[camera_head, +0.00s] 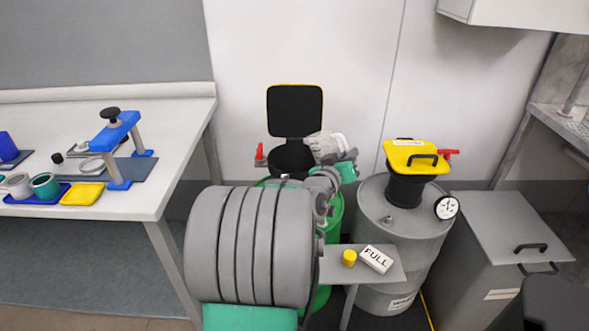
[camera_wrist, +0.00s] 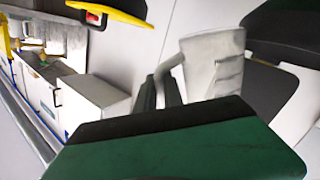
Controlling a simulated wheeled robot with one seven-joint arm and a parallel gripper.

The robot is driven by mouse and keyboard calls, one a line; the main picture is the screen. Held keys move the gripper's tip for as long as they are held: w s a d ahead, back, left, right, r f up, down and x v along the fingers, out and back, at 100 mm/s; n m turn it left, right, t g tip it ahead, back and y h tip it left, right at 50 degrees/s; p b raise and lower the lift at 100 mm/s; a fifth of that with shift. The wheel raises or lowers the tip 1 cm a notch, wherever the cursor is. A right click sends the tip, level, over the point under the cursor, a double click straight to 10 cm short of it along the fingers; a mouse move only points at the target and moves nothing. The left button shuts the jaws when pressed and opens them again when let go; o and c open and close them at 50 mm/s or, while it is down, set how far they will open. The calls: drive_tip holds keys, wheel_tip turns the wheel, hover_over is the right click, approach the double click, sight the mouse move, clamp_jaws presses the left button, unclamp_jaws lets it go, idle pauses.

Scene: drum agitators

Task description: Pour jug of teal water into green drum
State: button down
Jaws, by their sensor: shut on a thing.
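The green drum (camera_head: 337,215) stands behind my arm, which hides much of it. Its black funnel (camera_head: 290,158) has its black lid (camera_head: 295,110) raised upright at the back. My gripper (camera_head: 349,158) is shut on the handle of a pale grey jug (camera_head: 325,145), to the right of the funnel. The jug looks tilted toward the funnel mouth, over its right side. In the wrist view the jug (camera_wrist: 212,62) and its handle (camera_wrist: 172,68) show beyond the dark fingers (camera_wrist: 160,93). No teal water or stream shows; the jug's inside is hidden.
A grey drum (camera_head: 405,235) with a shut yellow lid (camera_head: 412,154) and gauge (camera_head: 446,207) stands right. A small shelf (camera_head: 335,265) holds a yellow cap (camera_head: 349,258) and a FULL block (camera_head: 376,259). A grey bin (camera_head: 500,230) is farther right, a white bench (camera_head: 165,180) left.

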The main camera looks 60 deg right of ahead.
drive_tip(key=f+b, duration=0.1)
drive_tip(key=s+f+m+b, duration=0.1)
drive_tip(key=shift+a+f+b, duration=0.1)
drive_tip(key=shift+f+b, duration=0.1)
drive_tip(key=shift+b, duration=0.1)
wheel_tip(320, 180, down, 12)
drive_tip(key=s+m+h+b, duration=0.1)
drive_tip(key=m+b, duration=0.3)
drive_tip(key=b, duration=1.3)
drive_tip(key=shift+s+a+f+m, duration=0.2)
drive_tip(key=shift+s+m, duration=0.1)
drive_tip(key=shift+s, duration=0.3)
drive_tip(key=shift+r, duration=0.15)
